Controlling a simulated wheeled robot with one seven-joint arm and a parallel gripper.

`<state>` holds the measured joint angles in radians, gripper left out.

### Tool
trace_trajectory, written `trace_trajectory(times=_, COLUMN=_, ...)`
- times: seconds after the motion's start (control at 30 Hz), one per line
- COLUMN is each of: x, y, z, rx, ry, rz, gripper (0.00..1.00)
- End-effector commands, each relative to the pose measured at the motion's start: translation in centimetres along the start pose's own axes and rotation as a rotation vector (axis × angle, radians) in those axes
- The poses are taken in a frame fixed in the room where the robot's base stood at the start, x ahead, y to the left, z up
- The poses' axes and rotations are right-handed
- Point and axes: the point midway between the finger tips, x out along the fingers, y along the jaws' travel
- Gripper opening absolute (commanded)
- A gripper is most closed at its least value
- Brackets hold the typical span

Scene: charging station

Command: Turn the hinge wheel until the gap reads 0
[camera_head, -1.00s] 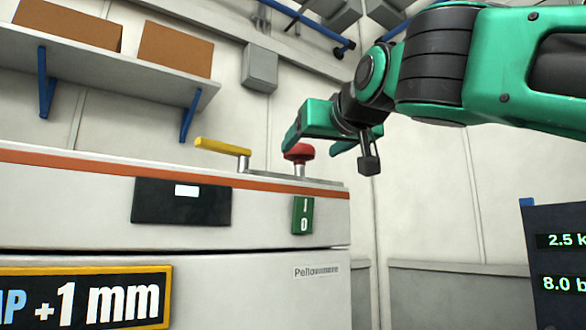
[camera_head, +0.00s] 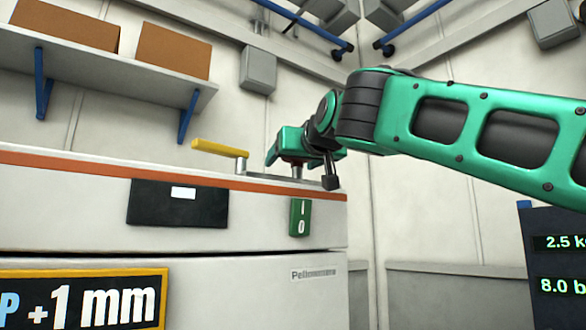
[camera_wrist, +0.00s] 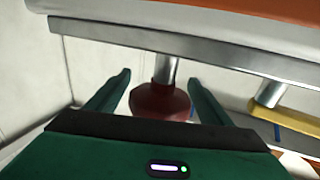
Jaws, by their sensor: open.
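In the wrist view a dark red round wheel (camera_wrist: 160,100) on a metal post sits between the two fingers of my gripper (camera_wrist: 158,82). The fingers are open, one on each side, with a gap showing at the left; contact at the right I cannot tell. In the head view my gripper (camera_head: 303,153) is at the top right of the white machine, and it hides most of the red wheel (camera_head: 294,161). A yellow-framed sign (camera_head: 84,298) at the lower left reads "P +1 mm", its left part cut off.
A yellow-handled crank (camera_head: 220,148) stands left of the wheel on the machine (camera_head: 80,235); it also shows in the wrist view (camera_wrist: 285,116). A green I/O switch (camera_head: 300,217) is below my gripper. A dark readout panel (camera_head: 553,262) stands at the right. A shelf holds boxes above.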

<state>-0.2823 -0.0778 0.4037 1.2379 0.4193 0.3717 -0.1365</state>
Motion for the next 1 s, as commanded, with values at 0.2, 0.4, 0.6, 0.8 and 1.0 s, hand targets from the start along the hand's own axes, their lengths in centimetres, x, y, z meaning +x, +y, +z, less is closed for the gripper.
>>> trace_trajectory(times=0.2, x=0.0, y=0.02, z=0.02, rx=0.0, ry=0.0, rz=0.0, gripper=0.45)
trace_trajectory(times=0.4, x=-0.01, y=0.06, z=0.03, rx=0.0, ry=-0.001, rz=0.0, gripper=0.32)
trace_trajectory(times=0.6, x=0.01, y=0.14, z=0.05, rx=0.0, ry=-0.001, rz=-0.019, gripper=0.32)
trace_trajectory(times=0.8, x=0.01, y=0.08, z=0.07, rx=0.0, ry=-0.002, rz=-0.082, gripper=0.32)
trace_trajectory(times=1.0, x=-0.01, y=-0.15, z=0.09, rx=-0.001, ry=-0.002, rz=-0.186, gripper=0.32)
